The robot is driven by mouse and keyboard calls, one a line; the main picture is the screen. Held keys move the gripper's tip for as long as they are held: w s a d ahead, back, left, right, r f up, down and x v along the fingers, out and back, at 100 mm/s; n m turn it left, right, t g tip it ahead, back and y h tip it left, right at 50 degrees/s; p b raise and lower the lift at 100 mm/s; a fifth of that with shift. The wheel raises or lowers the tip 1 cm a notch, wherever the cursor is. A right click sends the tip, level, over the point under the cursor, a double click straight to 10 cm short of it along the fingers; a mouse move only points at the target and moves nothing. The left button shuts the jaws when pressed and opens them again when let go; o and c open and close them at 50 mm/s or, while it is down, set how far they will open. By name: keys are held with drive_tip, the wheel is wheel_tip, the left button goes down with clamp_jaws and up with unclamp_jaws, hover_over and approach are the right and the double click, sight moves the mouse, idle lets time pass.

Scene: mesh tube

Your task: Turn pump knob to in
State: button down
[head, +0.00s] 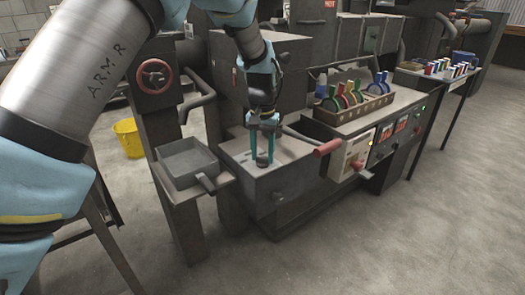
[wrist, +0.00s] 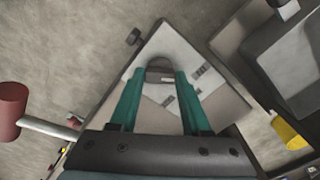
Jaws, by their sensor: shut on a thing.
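The pump knob (head: 262,161) is a small dark knob on the flat grey top of a metal box (head: 280,190) in the head view. My gripper (head: 262,150) points down over it with its teal fingers on both sides. In the wrist view the dark rounded knob (wrist: 160,75) sits between the fingertips of my gripper (wrist: 159,82), which is shut on it. I cannot tell which setting the knob points to.
A lever with a red handle (head: 327,148) sticks out right of the box; its red end (wrist: 12,105) shows at left in the wrist view. A grey tray (head: 188,165) stands at left, with a red handwheel (head: 154,76) above. A wooden rack (head: 355,108) holds coloured spools.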

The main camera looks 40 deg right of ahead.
sight(263, 157)
drive_tip(key=shift+n, duration=1.5)
drive_tip(key=shift+p, duration=0.3)
drive_tip(key=shift+c, duration=1.8)
unclamp_jaws()
wheel_tip(263, 157, up, 11)
drive_tip(key=b, duration=0.2)
drive_tip(key=shift+f, duration=0.1)
